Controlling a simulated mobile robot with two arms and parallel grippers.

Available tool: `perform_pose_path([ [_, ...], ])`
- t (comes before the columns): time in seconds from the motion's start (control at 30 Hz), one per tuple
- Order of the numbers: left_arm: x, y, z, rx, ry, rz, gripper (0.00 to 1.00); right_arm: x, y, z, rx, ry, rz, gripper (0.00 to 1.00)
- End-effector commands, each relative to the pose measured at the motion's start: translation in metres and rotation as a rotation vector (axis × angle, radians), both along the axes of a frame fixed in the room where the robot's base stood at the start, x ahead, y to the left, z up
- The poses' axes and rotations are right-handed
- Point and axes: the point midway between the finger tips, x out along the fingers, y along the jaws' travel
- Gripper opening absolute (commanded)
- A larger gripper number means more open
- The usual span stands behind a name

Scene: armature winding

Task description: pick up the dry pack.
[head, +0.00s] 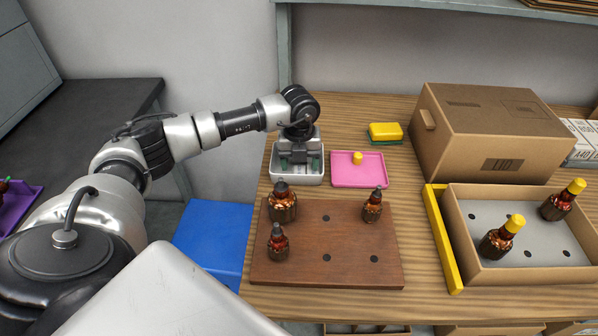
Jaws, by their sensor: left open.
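My left gripper (300,158) reaches in from the left and points down into a white tray (297,180) at the back left of the wooden table. It is open. Small green bits show beside its fingers inside the tray. The gripper hides most of the tray's inside, so I cannot make out a dry pack there or tell whether anything lies between the fingers. No other thing in view is clearly a dry pack. My right gripper is not in view.
A brown board (345,268) holds three armatures. An open carton (520,273) holds two yellow-capped armatures. A closed carton (490,140) stands behind.

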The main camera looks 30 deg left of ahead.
Motion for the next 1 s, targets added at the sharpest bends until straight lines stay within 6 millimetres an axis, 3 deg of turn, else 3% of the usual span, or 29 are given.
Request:
perform_pose_path([
  [0.03,-0.0063,-0.0005,-0.0124,0.006,0.026,-0.004,0.66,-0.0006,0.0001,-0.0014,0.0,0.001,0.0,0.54],
  [0.2,-0.0073,-0.001,-0.0144,0.007,0.032,-0.005,0.63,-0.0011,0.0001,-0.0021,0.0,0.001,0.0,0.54],
  [0.5,-0.0078,0.0004,-0.015,0.01,0.035,-0.003,0.17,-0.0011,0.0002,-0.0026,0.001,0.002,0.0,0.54],
  [0.63,-0.0077,0.0006,-0.0152,0.01,0.035,-0.003,0.07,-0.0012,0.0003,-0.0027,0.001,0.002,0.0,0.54],
  [1.0,-0.0074,-0.0002,-0.0154,0.009,0.034,-0.003,0.0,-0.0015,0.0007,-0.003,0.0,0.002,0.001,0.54],
])
